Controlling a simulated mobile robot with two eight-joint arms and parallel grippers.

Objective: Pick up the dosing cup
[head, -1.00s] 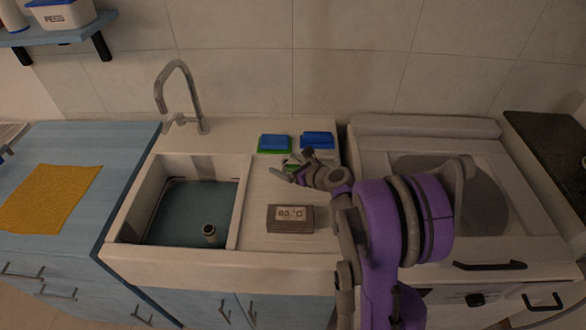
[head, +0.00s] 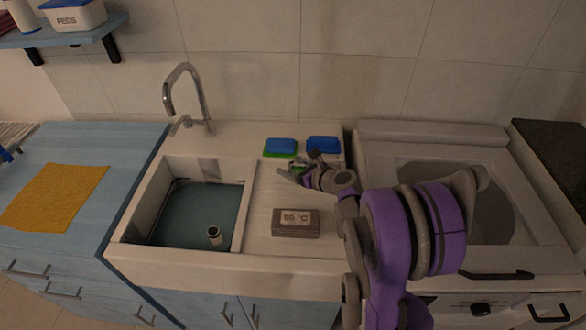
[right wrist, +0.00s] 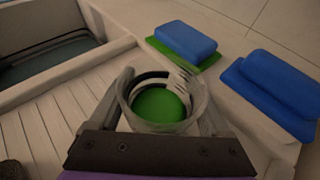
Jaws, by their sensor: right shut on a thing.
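The dosing cup (right wrist: 165,112) is a clear cup with green at its bottom, seen from above in the right wrist view. My right gripper (right wrist: 165,90) is shut on it, with one finger on each side of the cup. In the head view my right gripper (head: 303,170) is low over the ribbed drainboard, just in front of the sponges. The cup is small there and mostly hidden by the fingers, with only a bit of green showing. I cannot tell whether the cup touches the drainboard. My left gripper is not in view.
A blue-and-green sponge (head: 281,147) and a blue sponge (head: 323,144) lie just behind the gripper. The sink (head: 125,215) with a tap (head: 187,95) is to the left, a stove (head: 430,135) to the right.

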